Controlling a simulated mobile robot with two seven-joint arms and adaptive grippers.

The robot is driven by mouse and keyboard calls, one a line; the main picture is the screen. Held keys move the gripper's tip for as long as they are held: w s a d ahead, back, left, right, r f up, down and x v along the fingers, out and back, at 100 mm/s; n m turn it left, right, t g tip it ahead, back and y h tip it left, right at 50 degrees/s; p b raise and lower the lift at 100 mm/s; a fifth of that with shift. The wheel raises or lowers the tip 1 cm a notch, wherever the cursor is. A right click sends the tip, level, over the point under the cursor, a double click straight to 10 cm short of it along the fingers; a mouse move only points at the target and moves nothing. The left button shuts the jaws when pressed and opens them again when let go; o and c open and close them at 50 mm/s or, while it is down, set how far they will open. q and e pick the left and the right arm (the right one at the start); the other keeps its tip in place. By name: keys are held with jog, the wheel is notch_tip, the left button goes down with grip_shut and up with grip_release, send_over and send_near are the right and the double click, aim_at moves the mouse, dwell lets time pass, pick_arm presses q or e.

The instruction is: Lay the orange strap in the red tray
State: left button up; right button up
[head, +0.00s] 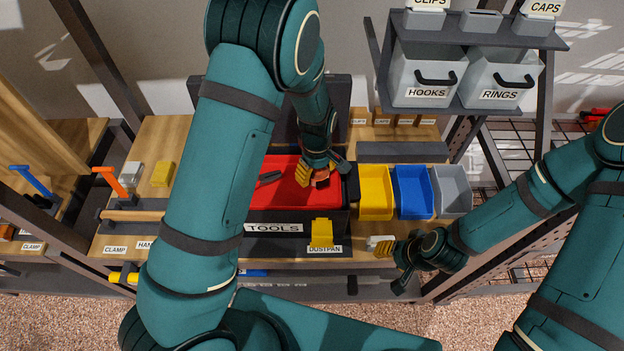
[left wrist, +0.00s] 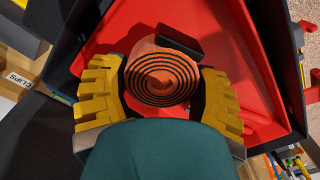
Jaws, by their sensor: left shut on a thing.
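The orange strap is a rolled coil (left wrist: 160,76) with a black end piece, seen end-on in the left wrist view. In the head view only a bit of the strap (head: 321,178) shows beside my fingers. My left gripper (left wrist: 160,98) has its yellow fingers on both sides of the coil and is shut on it. In the head view my left gripper (head: 315,174) is over the right part of the red tray (head: 285,195); the tray's red floor (left wrist: 225,45) lies behind the coil. I cannot tell whether the coil touches it. My right gripper (head: 382,244) is at the bench's front edge.
Yellow (head: 375,192), blue (head: 412,192) and grey (head: 452,190) bins stand right of the tray. A yellow dustpan (head: 321,233) is in front. A shelf with clear bins (head: 427,75) is above right.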

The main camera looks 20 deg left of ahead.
aim_at(316, 181)
pick_arm(q)
notch_tip(316, 181, down, 4)
jog(key=shift+r, duration=0.2)
jog(key=shift+w+f, duration=0.15)
jog(key=shift+f, duration=0.1)
jog(key=shift+f+b, duration=0.15)
jog(key=shift+b, duration=0.2)
jog(key=o, duration=1)
